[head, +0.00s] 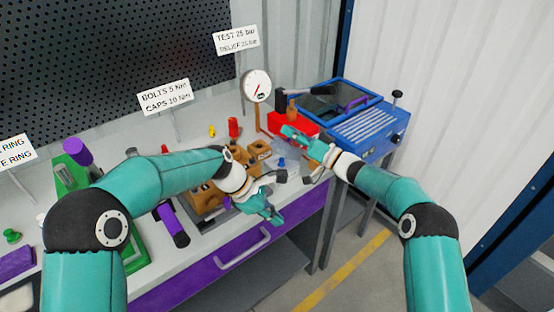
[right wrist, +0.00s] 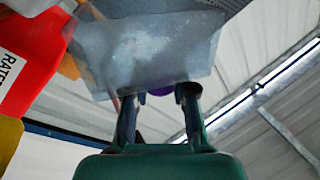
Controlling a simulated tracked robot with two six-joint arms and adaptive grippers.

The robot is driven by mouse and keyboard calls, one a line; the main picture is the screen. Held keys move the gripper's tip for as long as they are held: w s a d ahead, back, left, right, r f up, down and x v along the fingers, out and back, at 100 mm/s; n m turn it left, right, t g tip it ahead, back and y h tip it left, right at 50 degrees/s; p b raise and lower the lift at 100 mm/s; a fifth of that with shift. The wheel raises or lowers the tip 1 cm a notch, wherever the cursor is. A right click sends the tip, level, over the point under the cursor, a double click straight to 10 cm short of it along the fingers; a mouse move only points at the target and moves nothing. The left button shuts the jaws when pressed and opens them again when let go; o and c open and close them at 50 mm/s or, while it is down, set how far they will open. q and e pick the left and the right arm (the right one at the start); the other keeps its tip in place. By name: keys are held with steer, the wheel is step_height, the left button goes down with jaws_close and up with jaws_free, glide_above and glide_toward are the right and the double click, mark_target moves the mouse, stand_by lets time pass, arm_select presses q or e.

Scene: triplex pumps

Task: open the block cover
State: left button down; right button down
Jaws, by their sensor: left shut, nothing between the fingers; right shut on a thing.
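A clear, greyish panel, which looks like the block cover (right wrist: 145,50), spans the top of the right wrist view. My right gripper (right wrist: 158,98) is shut on a small purple part at the panel's lower edge, mostly hidden between the fingers. In the head view my right gripper (head: 296,136) is above the bench's right end, in front of the red box; the panel is hard to make out there. The brown pump blocks (head: 258,150) stand on the bench, partly behind my left arm. My left gripper (head: 264,208) is shut and empty at the bench's front edge.
A red box (head: 290,120) with tools stands behind my right gripper; its lettered side (right wrist: 28,60) shows in the wrist view. A blue machine (head: 370,130) is to the right. A gauge (head: 257,86) stands behind. A purple drawer (head: 205,265) is below the bench top.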

steer(key=shift+w+d, duration=0.1)
steer(key=shift+d, duration=0.1)
arm_select(q)
steer(key=w+a+r+n+t+y, duration=0.1)
steer(key=w+a+r+n+t, duration=0.25)
steer(key=w+r+n, duration=0.65)
steer(key=w+d+f+m+t, duration=0.1)
steer(key=w+d+f+m, duration=0.1)
steer(key=w+d+f, duration=0.1)
steer(key=shift+w+d+f+m, duration=0.15)
steer(key=shift+w+d+m, duration=0.15)
steer(key=shift+w+d, duration=0.45)
steer(key=shift+s+d, duration=0.1)
